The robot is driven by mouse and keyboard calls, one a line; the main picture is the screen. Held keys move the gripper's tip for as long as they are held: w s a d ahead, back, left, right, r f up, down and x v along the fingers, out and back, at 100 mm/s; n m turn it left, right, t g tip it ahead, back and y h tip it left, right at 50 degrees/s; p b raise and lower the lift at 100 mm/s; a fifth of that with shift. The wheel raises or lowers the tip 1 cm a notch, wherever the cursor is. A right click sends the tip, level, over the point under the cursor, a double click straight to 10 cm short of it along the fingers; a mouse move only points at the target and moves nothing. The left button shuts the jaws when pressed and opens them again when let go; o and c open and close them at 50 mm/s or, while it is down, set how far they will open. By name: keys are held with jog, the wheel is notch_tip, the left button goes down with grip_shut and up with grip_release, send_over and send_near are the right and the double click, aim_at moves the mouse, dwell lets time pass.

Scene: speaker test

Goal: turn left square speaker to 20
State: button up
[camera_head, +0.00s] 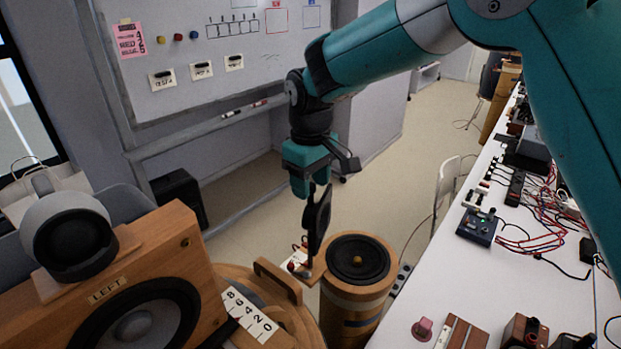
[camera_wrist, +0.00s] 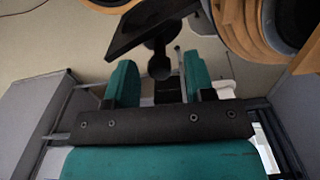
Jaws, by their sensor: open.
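The left square speaker (camera_head: 195,262) is a wooden box with a black cone and a "LEFT" label, at lower left in the head view. Beside its right side is a number strip (camera_head: 262,331) reading 8, 6, 4, 2, 0. The 20 mark and any pointer cannot be made out. My gripper (camera_head: 308,185) points down, above and to the right of the speaker, apart from it. In the wrist view its two teal fingers (camera_wrist: 158,80) are apart. A black flat piece with a rounded stem (camera_wrist: 150,28) shows beyond them; whether they touch it is unclear.
A round wooden speaker (camera_head: 358,258) stands below right of my gripper. A grey round device (camera_head: 66,232) sits on the square speaker. The white bench (camera_head: 440,262) at right carries cables and small boxes. A whiteboard (camera_head: 185,75) stands behind; open floor lies between.

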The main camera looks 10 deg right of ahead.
jog(key=shift+r, duration=0.1)
notch_tip(320, 180, up, 17)
jog(key=b, duration=0.3)
jog(key=shift+s+b, duration=0.1)
jog(key=shift+b, duration=0.2)
jog(key=s+d+f+y+b, duration=0.1)
jog(key=s+d+f+b, duration=0.1)
jog(key=s+f, duration=0.4)
jog(key=s+d+f+m+y+b, duration=0.1)
jog(key=s+d+f, duration=0.3)
jog(key=s, duration=0.8)
jog(key=s+d+f+y+b, duration=0.2)
jog(key=s+d+f+b, duration=0.1)
jog(key=s+f, duration=0.5)
jog(key=shift+s+d+f+m, duration=0.2)
jog(key=shift+s+f+m, duration=0.1)
jog(key=shift+s, duration=0.8)
